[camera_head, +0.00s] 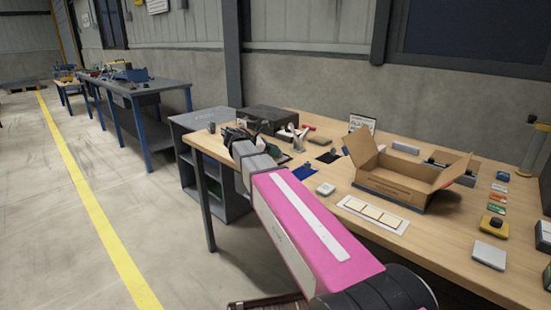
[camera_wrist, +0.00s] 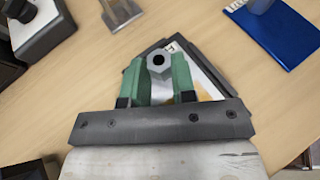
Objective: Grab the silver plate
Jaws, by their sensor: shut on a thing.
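In the wrist view, my gripper (camera_wrist: 159,64) has green fingers closed on the sides of a small silver plate (camera_wrist: 159,71). The plate is six-sided with a dark round hole. It is above or at a dark-edged tray (camera_wrist: 216,82) with a pale inside, which is partly hidden by my fingers; I cannot tell whether the plate touches it. In the head view, my gripper (camera_head: 238,134) is over the left end of the wooden table (camera_head: 420,172), and the plate cannot be made out there.
A blue mat (camera_wrist: 276,32) lies to the right in the wrist view. A grey-black block (camera_wrist: 38,27) is at upper left. In the head view, an open cardboard box (camera_head: 400,186) and a white strip with tan squares (camera_head: 372,214) stand right of my arm.

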